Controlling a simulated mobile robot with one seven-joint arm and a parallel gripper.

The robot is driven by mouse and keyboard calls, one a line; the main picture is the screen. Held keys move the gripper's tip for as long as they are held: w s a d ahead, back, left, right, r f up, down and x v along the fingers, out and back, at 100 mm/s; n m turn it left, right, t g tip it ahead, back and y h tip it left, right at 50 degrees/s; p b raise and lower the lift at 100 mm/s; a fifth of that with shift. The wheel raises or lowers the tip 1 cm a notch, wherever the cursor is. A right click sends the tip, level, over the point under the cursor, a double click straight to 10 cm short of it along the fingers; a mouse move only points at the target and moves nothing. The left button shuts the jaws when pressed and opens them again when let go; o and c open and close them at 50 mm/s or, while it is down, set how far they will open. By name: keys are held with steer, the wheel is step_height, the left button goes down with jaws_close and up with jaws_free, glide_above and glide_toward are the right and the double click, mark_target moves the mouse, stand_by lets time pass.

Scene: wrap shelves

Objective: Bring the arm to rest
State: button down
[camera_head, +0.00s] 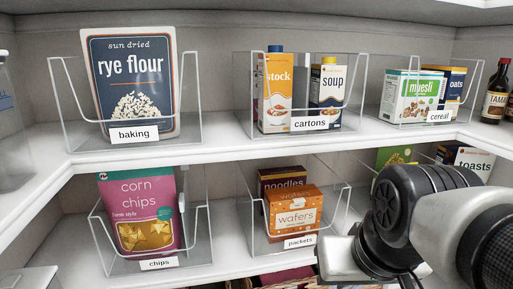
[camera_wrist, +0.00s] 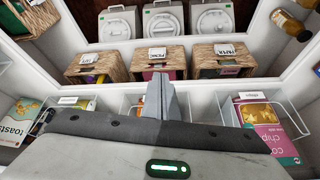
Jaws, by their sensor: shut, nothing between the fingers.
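My arm enters the head view from the right, in front of the shelf at the lower right. The pale gripper housing (camera_head: 342,258) shows beside the wafers, and its fingers cannot be made out there. In the wrist view my gripper (camera_wrist: 161,92) has its grey fingers together, with nothing between them. The fingers extend toward the wicker baskets and overlap the shelf edge in the picture. Whether they touch anything cannot be told.
Clear bins hold rye flour (camera_head: 130,75), cartons (camera_head: 276,95), muesli (camera_head: 410,98), corn chips (camera_head: 140,205) and wafers (camera_head: 293,212). A toasts box (camera_head: 468,160) is partly behind my arm. Wicker baskets (camera_wrist: 158,85) and pale lidded containers (camera_wrist: 163,20) show in the wrist view.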

step_height(320, 180, up, 22)
steer(key=s+p, duration=0.1)
steer(key=p, duration=2.1)
steer(key=shift+s+d+f, duration=0.25)
steer(key=shift+d, duration=0.05)
